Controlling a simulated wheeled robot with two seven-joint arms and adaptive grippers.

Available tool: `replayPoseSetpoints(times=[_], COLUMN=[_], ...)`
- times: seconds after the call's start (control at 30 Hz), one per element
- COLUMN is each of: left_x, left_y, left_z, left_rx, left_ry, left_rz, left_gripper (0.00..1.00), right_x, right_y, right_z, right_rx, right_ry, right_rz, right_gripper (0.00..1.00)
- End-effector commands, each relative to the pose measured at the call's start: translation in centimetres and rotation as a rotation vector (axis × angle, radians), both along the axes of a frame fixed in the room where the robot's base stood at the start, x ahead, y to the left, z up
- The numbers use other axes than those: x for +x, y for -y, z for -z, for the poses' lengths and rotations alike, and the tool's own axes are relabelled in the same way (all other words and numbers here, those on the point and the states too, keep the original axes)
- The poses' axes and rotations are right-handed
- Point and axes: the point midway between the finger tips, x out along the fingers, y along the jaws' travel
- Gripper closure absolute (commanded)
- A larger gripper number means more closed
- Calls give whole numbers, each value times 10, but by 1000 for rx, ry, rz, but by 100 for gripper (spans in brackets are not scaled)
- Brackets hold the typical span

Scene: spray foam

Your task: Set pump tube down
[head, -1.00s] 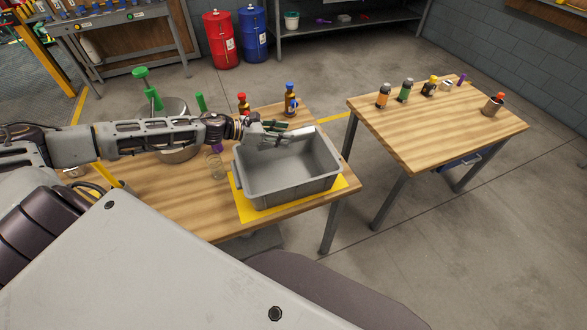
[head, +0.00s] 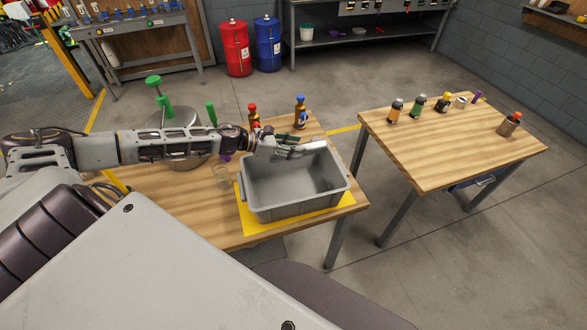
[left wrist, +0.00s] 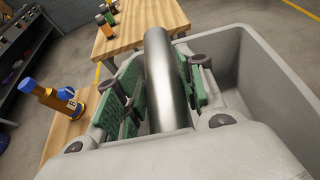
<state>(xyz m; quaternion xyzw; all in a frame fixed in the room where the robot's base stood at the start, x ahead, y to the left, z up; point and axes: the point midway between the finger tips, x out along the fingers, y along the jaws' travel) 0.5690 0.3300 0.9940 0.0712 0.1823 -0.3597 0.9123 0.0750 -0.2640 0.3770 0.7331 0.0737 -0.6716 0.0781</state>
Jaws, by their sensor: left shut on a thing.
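My left gripper (head: 292,146) is over the back part of the grey bin (head: 262,205) in the head view. It is shut on a shiny metal tube, the pump tube (left wrist: 165,75). In the left wrist view the tube lies between the green finger pads and points away from the wrist, with the bin (left wrist: 285,80) beside and below it. In the head view the tube (head: 316,147) is small and hard to make out. I cannot tell whether it touches the bin. My right gripper is not in view.
The bin stands on a yellow mat (head: 262,227) on the wooden table. A second table (head: 455,150) with several bottles is at right.

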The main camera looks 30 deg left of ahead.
Motion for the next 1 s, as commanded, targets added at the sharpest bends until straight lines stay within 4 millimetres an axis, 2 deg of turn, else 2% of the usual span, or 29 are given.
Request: replayPoseSetpoints(times=[0.2,0.4,0.83,1.0], left_x=[1,1,1,0], left_y=[1,0,0,0], left_z=[25,41,44,53], left_rx=[-2,0,-1,-2], left_ry=[0,1,2,1], left_rz=[-2,-1,-1,0], left_gripper=[94,94,94,94], right_x=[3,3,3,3], right_y=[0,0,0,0], right_z=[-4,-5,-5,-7], right_rx=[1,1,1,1], right_ry=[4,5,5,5], right_rz=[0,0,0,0], right_gripper=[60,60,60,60])
